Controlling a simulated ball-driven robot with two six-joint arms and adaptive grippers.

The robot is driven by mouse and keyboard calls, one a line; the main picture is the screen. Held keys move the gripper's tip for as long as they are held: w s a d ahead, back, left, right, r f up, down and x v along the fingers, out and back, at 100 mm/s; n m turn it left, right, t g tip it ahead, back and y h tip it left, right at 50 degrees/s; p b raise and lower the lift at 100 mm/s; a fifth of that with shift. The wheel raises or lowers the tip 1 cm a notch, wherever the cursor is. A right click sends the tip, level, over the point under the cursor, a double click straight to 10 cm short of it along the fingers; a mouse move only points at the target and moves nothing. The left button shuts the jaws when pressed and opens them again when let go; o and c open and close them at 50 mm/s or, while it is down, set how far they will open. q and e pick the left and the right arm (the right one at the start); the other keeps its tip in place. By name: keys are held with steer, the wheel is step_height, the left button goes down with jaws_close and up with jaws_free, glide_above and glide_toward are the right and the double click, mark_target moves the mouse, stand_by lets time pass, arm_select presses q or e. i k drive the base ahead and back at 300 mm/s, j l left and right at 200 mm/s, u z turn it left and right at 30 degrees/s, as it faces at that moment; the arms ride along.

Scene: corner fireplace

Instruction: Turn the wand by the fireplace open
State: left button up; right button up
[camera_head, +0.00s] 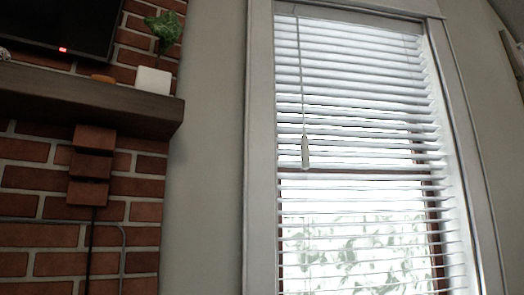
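A thin wand or cord (300,75) hangs down the left part of the white window blind (370,100). It ends in a pale, narrow handle (305,151) at about mid-height of the window. The blind's slats are horizontal with gaps between them. Foliage and bright light show through the lower gaps. The window stands to the right of the brick fireplace (145,211). Neither of my grippers is in view.
A dark wooden mantel (85,103) juts out from the bricks. A dark screen (62,22) is above. Bare grey wall lies between fireplace and window.

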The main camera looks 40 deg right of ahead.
mark_target(305, 142)
steer(key=k+l+u, duration=0.1)
steer(key=l+u, duration=0.15)
steer(key=l, duration=0.15)
steer(key=k+l+u, duration=0.25)
steer(key=l, duration=0.15)
steer(key=l+u, duration=0.25)
steer(key=l, duration=0.15)
